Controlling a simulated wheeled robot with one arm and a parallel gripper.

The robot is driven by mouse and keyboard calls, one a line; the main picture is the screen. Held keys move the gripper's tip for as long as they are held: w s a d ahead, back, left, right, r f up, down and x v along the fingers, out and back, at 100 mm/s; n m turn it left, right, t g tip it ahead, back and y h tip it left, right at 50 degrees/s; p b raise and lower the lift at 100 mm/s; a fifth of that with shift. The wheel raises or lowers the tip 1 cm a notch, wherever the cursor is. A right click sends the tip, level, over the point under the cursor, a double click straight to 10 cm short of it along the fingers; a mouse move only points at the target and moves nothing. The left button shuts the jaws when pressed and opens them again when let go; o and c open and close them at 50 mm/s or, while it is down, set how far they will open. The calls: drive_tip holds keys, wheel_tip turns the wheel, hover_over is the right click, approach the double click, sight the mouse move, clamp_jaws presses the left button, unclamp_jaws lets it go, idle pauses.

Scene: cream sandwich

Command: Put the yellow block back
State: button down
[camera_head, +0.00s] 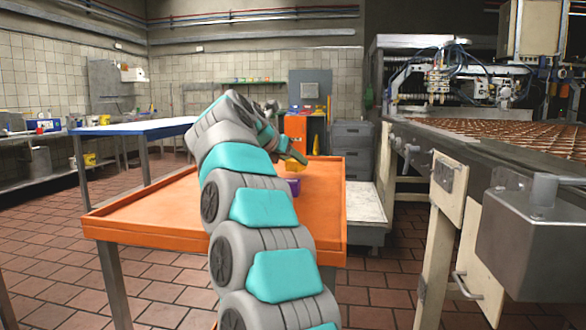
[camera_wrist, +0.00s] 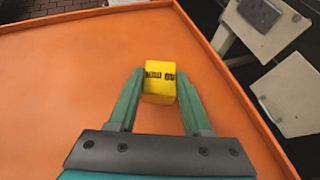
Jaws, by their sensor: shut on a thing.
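A yellow block (camera_wrist: 159,82) with dark printing on its face sits between the two fingertips of my gripper (camera_wrist: 160,88) in the wrist view. My gripper is shut on it, and the orange table top (camera_wrist: 60,90) lies below. In the head view the yellow block (camera_head: 296,156) shows as a small patch by my gripper, over the far part of the orange table (camera_head: 150,209). Whether the block touches the table is hard to tell. My arm hides much of the table's middle in the head view.
A purple object (camera_head: 293,186) stands on the orange table, partly behind my arm. A conveyor (camera_head: 480,150) with brown items runs along the right. A white-topped table (camera_head: 130,128) stands at the back left. The orange table's left part is clear and has a raised rim.

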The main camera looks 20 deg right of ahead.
drive_tip(key=shift+f, duration=0.9)
drive_tip(key=shift+f, duration=0.1)
drive_tip(key=shift+c, duration=1.7)
unclamp_jaws()
drive_tip(key=shift+r, duration=0.25)
drive_tip(key=v, duration=1.1)
drive_tip(key=shift+s+a, duration=0.25)
drive_tip(key=shift+a+r, duration=0.1)
drive_tip(key=shift+s, duration=0.1)
